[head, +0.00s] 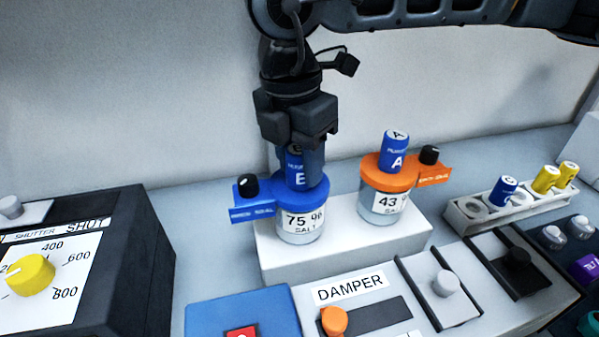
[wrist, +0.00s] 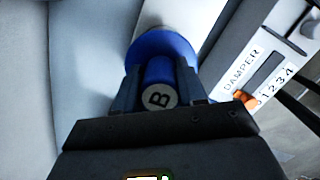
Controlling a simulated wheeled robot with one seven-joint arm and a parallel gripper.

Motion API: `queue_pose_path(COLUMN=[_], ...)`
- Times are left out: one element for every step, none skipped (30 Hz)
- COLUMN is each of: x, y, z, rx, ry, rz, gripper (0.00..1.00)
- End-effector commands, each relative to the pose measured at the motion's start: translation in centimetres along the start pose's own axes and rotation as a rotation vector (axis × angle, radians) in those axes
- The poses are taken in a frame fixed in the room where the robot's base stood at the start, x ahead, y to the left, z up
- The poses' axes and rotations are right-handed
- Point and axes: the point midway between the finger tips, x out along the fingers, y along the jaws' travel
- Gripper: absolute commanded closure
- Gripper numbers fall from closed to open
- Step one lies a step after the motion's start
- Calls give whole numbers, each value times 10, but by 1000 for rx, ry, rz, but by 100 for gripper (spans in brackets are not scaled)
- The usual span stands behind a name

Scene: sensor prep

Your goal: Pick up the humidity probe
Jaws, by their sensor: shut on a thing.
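A blue humidity probe marked B (head: 294,168) stands upright in the blue collar (head: 318,190) of a jar labelled 75 % salt (head: 301,222). My gripper (head: 300,170) comes down from above and is shut on this probe. In the wrist view the probe's top with the letter B (wrist: 159,97) shows between my two fingers (wrist: 159,90). A second blue probe, marked A (head: 394,155), stands in the orange collar (head: 385,178) of a jar labelled 43 salt (head: 382,207). How deep probe B sits in its jar is hidden.
Both jars stand on a white block (head: 345,250). A white rack (head: 460,222) at right holds a blue and two yellow cylinders. A damper panel (head: 350,290) is in front, a shutter box (head: 100,255) at left. A wall stands close behind.

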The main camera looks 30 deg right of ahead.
Motion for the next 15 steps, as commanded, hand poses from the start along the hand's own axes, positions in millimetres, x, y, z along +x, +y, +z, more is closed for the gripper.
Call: queue_pose_path(x=[-1,-2,-3,-5,-6,-10,-12,-16,-21,-25,-29,-36,-41,-47,-55], y=[0,0,0,0,0,0,0,1,1,1,1,1,1,1,1], z=[0,0,1,1,1,2,2,3,3,3,4,5,6,6,7], rx=[0,0,0,0,1,1,1,1,1,1,1,1,1,0,0], ry=[0,-1,-1,-1,0,-1,-2,-2,-2,-1,-2,-2,-3,-3,-4], rz=[1,1,1,1,1,1,2,2,3,3,3,3,4,3,4], gripper=[93,93,93,93,93,93,93,93,93,93,93,93,93,93,93])
